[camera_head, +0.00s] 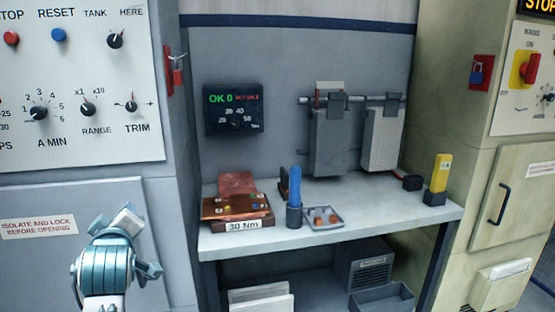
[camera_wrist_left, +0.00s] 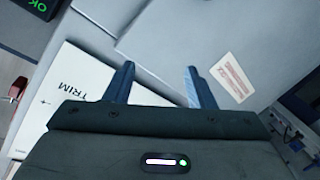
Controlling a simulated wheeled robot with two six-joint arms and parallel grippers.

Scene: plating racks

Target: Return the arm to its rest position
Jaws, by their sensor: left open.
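My left arm rises at the lower left of the head view, in front of the grey cabinet. Its wrist is folded up, and the fingers are hard to make out there. In the left wrist view my left gripper (camera_wrist_left: 158,88) shows two dark blue fingers spread apart with nothing between them. The grey cabinet front lies behind the fingers. My right gripper is in neither view.
A workbench (camera_head: 350,228) stands right of my arm, apart from it. It holds a copper plate stack (camera_head: 237,197), a blue-handled tool (camera_head: 295,185), a small tray (camera_head: 323,217) and a yellow device (camera_head: 441,173). The left control panel (camera_head: 75,85) stands above my arm.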

